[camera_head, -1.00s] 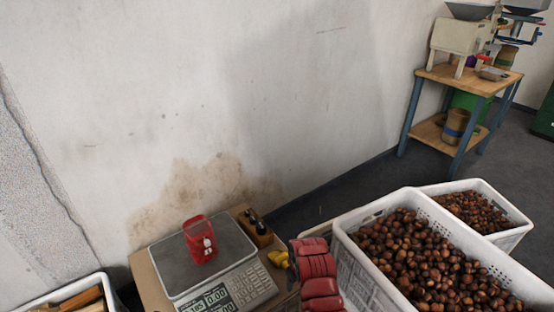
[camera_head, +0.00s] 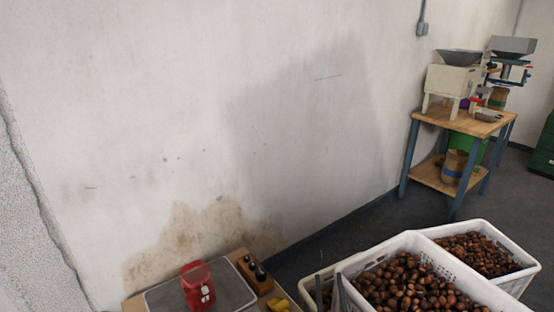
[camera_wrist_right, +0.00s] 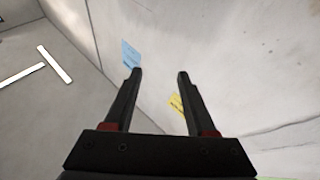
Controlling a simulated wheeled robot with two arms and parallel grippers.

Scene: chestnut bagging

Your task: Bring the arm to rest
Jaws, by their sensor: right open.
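Beyond the fingers are a pale wall or surface, a blue patch and a yellow patch. My left gripper is not in the head view.
A red bag or container (camera_head: 197,287) stands on the scale (camera_head: 160,296), beside a wooden block with dark knobs (camera_head: 255,273). White crates of chestnuts (camera_head: 405,243) stand at lower right. A wooden workbench (camera_head: 465,122) with a machine stands at the back right. Dark floor lies between.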

